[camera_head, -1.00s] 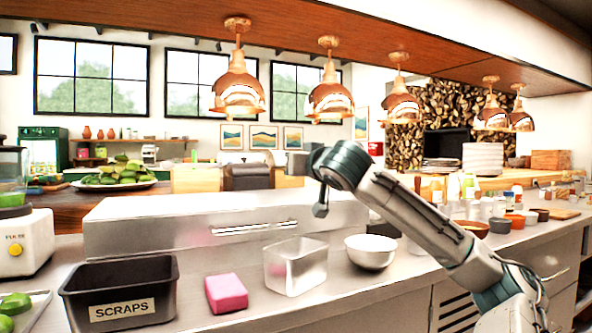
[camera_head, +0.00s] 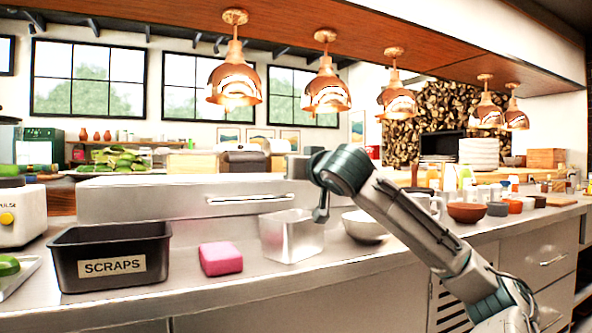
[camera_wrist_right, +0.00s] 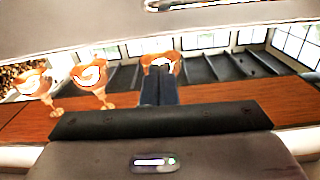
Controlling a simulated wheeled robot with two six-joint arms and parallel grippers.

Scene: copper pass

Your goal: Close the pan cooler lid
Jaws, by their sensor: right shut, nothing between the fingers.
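The pan cooler lid (camera_head: 150,200) is a wide pale steel cover at the back of the counter, with a long bar handle (camera_head: 248,199) on its front. It looks lowered, with no gap that I can make out. My right arm comes in from the right and bends in front of the lid's right end. In the right wrist view my right gripper (camera_wrist_right: 158,88) has its dark fingers together, with nothing between them. In the head view its fingertips are hard to make out. Contact with the lid cannot be told. My left gripper is not in view.
On the counter front stand a black SCRAPS bin (camera_head: 62,275), a pink sponge (camera_head: 221,258), a clear container (camera_head: 291,240) and a white bowl (camera_head: 362,229). A blender base (camera_head: 22,215) is at left. Copper lamps (camera_head: 326,92) hang above.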

